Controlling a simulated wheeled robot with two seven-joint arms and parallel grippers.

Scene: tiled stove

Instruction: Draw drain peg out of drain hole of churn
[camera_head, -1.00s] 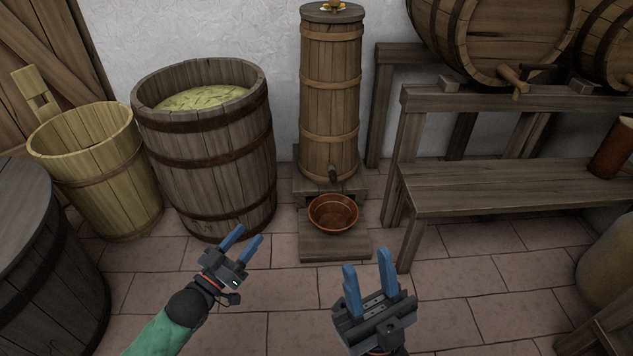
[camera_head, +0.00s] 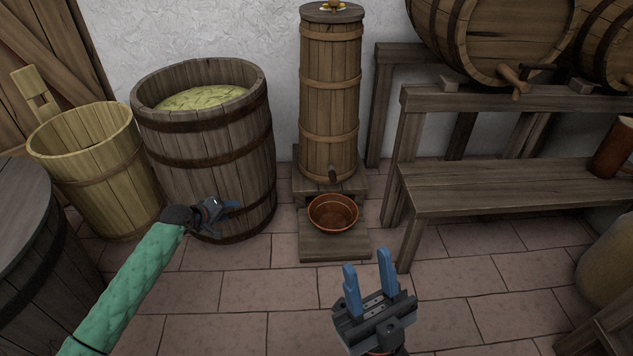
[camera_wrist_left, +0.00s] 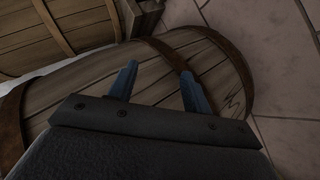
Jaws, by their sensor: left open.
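The churn (camera_head: 329,95) is a tall, narrow wooden tub with hoops, standing upright against the wall on a low wooden stand. The drain peg (camera_head: 333,174) is a small dark stub low on its front; the drain hole is hidden behind it. My left gripper (camera_head: 232,206) is open and empty in front of the wide barrel, left of the churn and lower than the peg. In the left wrist view my left gripper (camera_wrist_left: 160,88) shows its two blue fingers apart before wooden staves. My right gripper (camera_head: 367,270) is open and empty, nearer to me, right of the churn.
A reddish-brown bowl (camera_head: 333,212) sits on the low step (camera_head: 335,248) below the peg. The wide barrel (camera_head: 212,145) and a pale bucket (camera_head: 95,165) stand left. A wooden bench (camera_head: 500,188) is at right. The tiled floor in front is clear.

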